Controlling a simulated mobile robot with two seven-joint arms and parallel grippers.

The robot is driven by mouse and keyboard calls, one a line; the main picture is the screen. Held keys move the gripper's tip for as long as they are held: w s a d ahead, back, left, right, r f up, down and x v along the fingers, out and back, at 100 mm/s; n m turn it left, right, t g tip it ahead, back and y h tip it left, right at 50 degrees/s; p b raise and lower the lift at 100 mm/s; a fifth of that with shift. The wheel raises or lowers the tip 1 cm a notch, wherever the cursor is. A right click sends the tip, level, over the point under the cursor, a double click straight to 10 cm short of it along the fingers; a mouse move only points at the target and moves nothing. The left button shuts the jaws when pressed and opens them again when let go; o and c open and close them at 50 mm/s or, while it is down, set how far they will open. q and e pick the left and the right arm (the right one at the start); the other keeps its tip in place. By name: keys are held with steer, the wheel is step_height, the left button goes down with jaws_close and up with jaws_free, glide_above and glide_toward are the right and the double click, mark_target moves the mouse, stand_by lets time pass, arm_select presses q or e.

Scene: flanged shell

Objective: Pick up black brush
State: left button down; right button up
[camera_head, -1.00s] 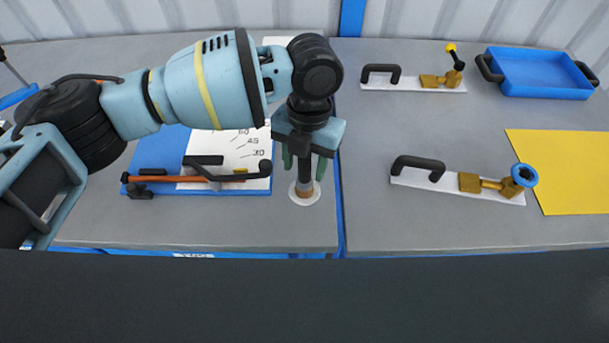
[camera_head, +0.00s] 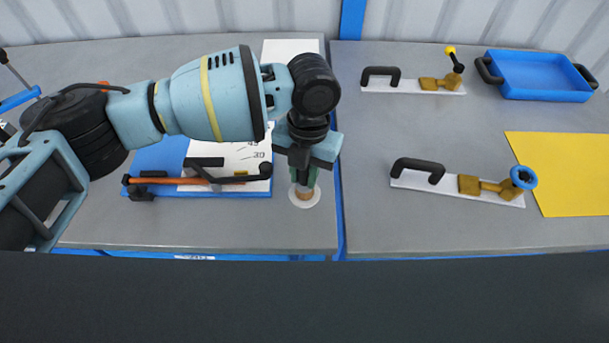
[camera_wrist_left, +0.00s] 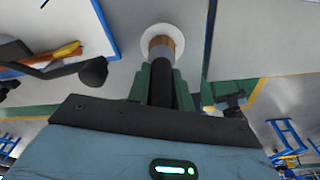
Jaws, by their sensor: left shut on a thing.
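The black brush (camera_wrist_left: 162,85) stands upright between the fingers of my left gripper (camera_head: 305,178); its shaft is black and its end near the white disc is brown. In the left wrist view my left gripper (camera_wrist_left: 163,84) has its green fingers shut on the black shaft. In the head view the brush's brown end (camera_head: 304,194) shows just below the fingers, over the round white disc (camera_head: 304,204) on the grey bench. The gripper hides most of the brush there. I cannot tell whether the brush touches the disc. My right gripper is not in view.
A blue board with a marked white sheet and an orange-and-black tool (camera_head: 185,181) lies left of the brush. Right of the bench gap are two handled plates with brass valves (camera_head: 484,186), a blue tray (camera_head: 540,72) and a yellow sheet (camera_head: 573,165).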

mark_target(306, 184)
arm_select(q)
steer(key=shift+r, duration=0.15)
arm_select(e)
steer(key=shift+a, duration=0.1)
arm_select(q)
steer(key=shift+r, duration=0.6)
step_height(306, 184, up, 2)
steer(key=shift+s+d+r, duration=0.1)
steer(key=shift+d, duration=0.05)
steer(key=s+d+r+b, duration=0.1)
steer(key=s+d+b, duration=0.1)
steer(key=s+d, duration=0.7)
steer(key=shift+s+d+r, duration=0.15)
steer(key=shift+s+d, duration=0.1)
steer(key=shift+d, duration=1.5)
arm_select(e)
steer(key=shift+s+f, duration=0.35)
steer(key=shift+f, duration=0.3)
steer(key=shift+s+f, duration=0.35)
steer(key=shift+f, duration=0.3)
